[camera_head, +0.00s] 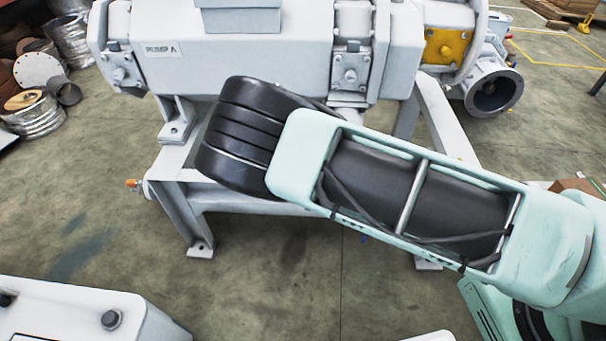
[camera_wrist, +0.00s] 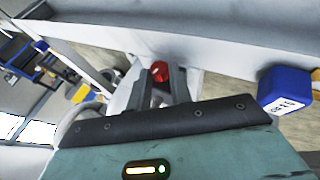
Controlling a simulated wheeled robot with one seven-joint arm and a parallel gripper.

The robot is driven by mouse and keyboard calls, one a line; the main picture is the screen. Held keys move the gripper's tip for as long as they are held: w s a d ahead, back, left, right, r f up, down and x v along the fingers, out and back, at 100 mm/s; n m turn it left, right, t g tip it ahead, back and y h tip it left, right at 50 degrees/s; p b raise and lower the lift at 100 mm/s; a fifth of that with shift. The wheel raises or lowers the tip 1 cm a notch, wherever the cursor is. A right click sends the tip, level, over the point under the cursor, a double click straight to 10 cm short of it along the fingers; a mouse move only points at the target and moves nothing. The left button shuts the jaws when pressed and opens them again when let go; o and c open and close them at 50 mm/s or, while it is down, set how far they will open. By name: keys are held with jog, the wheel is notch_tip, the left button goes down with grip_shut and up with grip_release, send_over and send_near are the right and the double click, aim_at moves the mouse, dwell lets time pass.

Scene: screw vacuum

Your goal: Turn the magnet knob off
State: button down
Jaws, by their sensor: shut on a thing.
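A small red knob (camera_wrist: 160,71) shows in the wrist view, between the two dark fingers of my gripper (camera_wrist: 161,80). The fingers are closed on it from the left and right sides. Its lower part is hidden by the fingers, and I cannot read its turned position. In the head view my arm and black wrist cover the gripper and the knob, in front of the grey pump machine (camera_head: 300,50).
A blue block (camera_wrist: 285,82) with a white label is at the right of the wrist view, its text unclear. A pale beam runs across above the fingers. In the head view a white cabinet (camera_head: 75,315) stands at lower left; concrete floor lies between.

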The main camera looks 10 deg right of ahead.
jog(key=shift+w+a+f+n+h+b, duration=0.1)
jog(key=shift+f+n+h+b, duration=0.05)
jog(key=shift+h+b, duration=0.5)
jog(key=shift+a+f+n+h+b, duration=0.1)
jog(key=shift+f+n+h+b, duration=0.05)
jog(key=shift+h+b, duration=0.45)
jog(key=shift+r, duration=0.1)
jog(key=shift+d, duration=0.1)
jog(key=c, duration=1.5)
grip_release()
jog(key=shift+c, duration=0.2)
jog(key=p+v, duration=0.1)
jog(key=v, duration=1.6)
jog(key=shift+w+a, duration=0.2)
jog(key=shift+a, duration=0.15)
